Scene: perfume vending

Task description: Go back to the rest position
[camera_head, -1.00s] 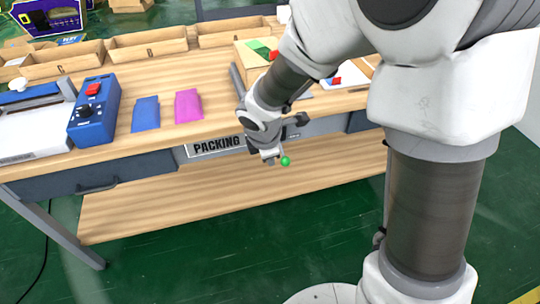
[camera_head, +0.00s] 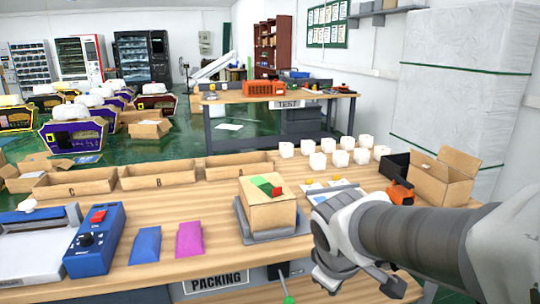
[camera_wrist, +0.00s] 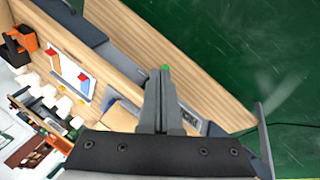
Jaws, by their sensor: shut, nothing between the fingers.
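My gripper shows in the wrist view (camera_wrist: 164,78) with its two fingers together and nothing between them. A small green dot shows at their tips. In the head view my arm reaches in from the right, and the wrist hangs over the front edge of the packing bench (camera_head: 340,270). The fingers are low at the bottom edge of that view, beside the PACKING sign (camera_head: 215,283), and are hard to make out. In the wrist view the fingers are in front of the wooden bench and shelf, with the green floor beyond.
A cardboard box (camera_head: 270,217) with a green and red top stands on a grey plate. Blue (camera_head: 146,244) and magenta (camera_head: 189,239) packets lie left of it.

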